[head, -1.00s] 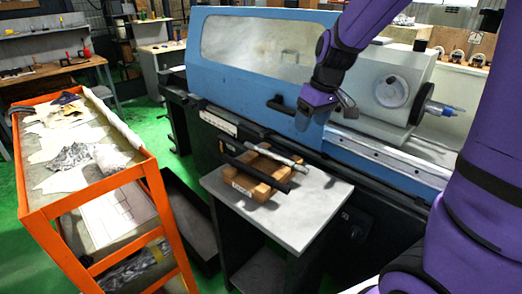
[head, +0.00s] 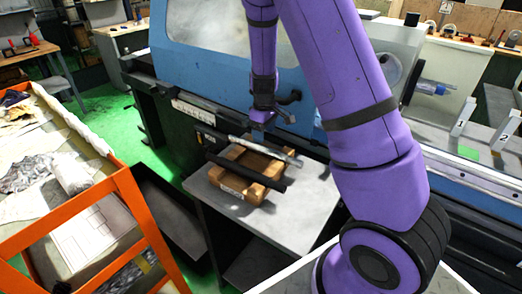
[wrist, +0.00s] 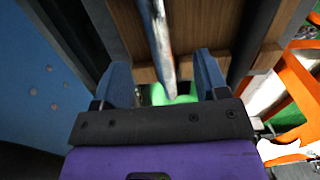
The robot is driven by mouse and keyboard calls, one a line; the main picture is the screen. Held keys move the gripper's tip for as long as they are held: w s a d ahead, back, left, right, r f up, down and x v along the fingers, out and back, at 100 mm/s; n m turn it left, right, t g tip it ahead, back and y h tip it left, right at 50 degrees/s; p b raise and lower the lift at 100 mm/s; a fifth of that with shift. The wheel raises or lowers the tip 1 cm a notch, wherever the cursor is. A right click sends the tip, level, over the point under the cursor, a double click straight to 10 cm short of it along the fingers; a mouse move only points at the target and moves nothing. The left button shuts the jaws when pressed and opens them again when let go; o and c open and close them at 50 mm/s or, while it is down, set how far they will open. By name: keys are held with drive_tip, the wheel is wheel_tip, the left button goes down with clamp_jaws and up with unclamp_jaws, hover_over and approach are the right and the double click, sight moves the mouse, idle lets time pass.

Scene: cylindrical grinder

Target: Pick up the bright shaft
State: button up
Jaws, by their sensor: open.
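The bright shaft (head: 272,150) is a silvery rod lying across a wooden cradle (head: 232,190) on a small grey table. A dark shaft (head: 245,172) lies parallel to it on the near side of the cradle. My gripper (head: 266,118) is above the bright shaft and points down at it. In the wrist view, my gripper (wrist: 162,65) is open, with a blue finger on each side of the bright shaft (wrist: 157,25). The shaft's end shows between the fingers. I cannot tell how far below the fingertips it is.
The blue grinder (head: 210,70) stands close behind the table (head: 295,222). The table's right part is clear. An orange cart (head: 125,190) with papers and cloths stands at the left.

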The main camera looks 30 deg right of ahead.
sight(263, 147)
drive_tip(key=shift+w+f, duration=0.15)
drive_tip(key=shift+f, duration=3.75)
drive_tip(key=shift+a, duration=0.1)
drive_tip(key=shift+r, duration=0.1)
clamp_jaws()
